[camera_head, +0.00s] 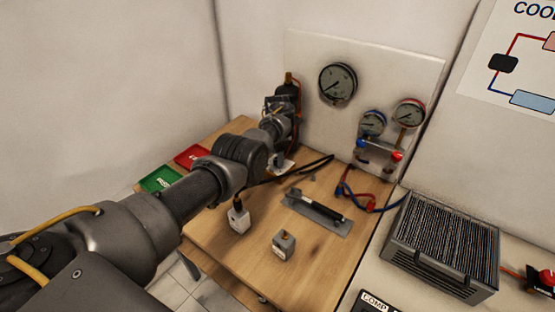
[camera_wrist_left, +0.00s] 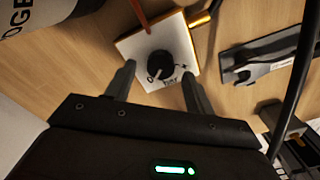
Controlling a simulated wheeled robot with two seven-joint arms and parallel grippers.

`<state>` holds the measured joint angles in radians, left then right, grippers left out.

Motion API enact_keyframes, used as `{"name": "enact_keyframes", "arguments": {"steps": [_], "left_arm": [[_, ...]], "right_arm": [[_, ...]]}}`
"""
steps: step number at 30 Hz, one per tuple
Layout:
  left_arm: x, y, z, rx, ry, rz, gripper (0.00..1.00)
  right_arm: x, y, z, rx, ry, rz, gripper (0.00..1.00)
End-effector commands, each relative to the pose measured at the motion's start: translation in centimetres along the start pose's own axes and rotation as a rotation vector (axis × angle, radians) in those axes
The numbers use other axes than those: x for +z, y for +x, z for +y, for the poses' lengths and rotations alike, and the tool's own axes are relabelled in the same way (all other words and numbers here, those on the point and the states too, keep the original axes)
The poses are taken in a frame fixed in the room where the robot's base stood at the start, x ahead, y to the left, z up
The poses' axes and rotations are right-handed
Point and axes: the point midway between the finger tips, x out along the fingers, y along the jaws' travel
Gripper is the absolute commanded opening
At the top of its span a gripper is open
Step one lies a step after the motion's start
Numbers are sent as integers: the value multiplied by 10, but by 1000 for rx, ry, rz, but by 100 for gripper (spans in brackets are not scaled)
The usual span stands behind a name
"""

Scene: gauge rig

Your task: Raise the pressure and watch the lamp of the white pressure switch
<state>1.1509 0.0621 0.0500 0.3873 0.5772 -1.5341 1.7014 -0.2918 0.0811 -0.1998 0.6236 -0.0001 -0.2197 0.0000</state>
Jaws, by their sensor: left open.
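A white block (camera_head: 238,220) with a small dark and orange fitting on top stands on the wooden table, near my left forearm. A greyer block (camera_head: 284,246) stands to its right. I cannot make out a lit lamp on either. My left gripper (camera_wrist_left: 158,84) is open in the left wrist view. Its fingers are at either side of the near edge of a white plate (camera_wrist_left: 135,48) with a black knob (camera_wrist_left: 160,65), apart from the knob. Marks including a plus are printed beside the knob. A large round gauge (camera_head: 337,83) hangs on the white panel. My right gripper is out of view.
A grey plate with a black-handled tool (camera_head: 318,210) lies mid-table. Two smaller gauges (camera_head: 372,123) (camera_head: 408,113) with blue and red hoses are at the panel's right. Green (camera_head: 160,178) and red (camera_head: 191,156) trays lie left. A finned grey unit (camera_head: 445,240) stands right.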

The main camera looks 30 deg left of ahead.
Motion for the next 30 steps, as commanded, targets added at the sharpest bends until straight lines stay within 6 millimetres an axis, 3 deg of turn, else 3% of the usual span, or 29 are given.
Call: {"name": "enact_keyframes", "arguments": {"steps": [6,15,25,30], "left_arm": [[1,19,0,1,2,-1,54],[1,20,0,1,1,-1,54],[1,20,0,1,1,-1,12],[1,20,0,1,7,-1,9]], "right_arm": [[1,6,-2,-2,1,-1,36],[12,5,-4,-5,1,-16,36],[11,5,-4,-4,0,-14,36],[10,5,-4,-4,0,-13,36]]}}
